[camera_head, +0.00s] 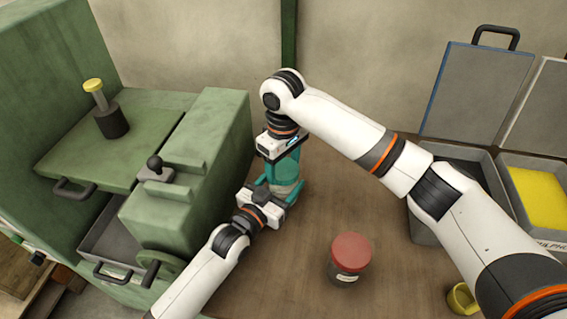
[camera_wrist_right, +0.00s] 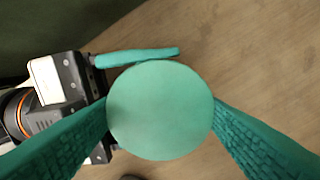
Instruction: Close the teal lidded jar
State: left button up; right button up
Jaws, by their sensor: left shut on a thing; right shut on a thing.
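The teal lidded jar (camera_head: 285,183) stands on the brown tabletop, partly hidden by my grippers. My left gripper (camera_head: 284,190) reaches in low from the left and is shut around the jar's body. My right gripper (camera_head: 283,160) comes down from above and is shut on the teal lid. In the right wrist view the round lid (camera_wrist_right: 160,110) fills the middle, with a finger of my right gripper (camera_wrist_right: 160,125) against each side. Part of my left gripper shows beside and below it. The seam between lid and jar is hidden, so I cannot tell how the lid sits.
A red-lidded jar (camera_head: 349,258) stands in front on the table. A yellow ring-like item (camera_head: 462,299) lies at the lower right. Grey open cases (camera_head: 478,92) stand at the right, one with yellow content. A green machine (camera_head: 190,150) borders the left. Table between is clear.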

jog(key=o, duration=1.2)
jog(key=shift+c, duration=0.2)
jog(key=shift+r, duration=0.1)
notch_tip(320, 180, up, 12)
pick_arm(q)
jog(key=o, duration=2)
jog(key=shift+c, duration=0.2)
jog(key=v, duration=1.2)
jog(key=shift+b, duration=0.3)
pick_arm(e)
jog(key=shift+f, duration=0.4)
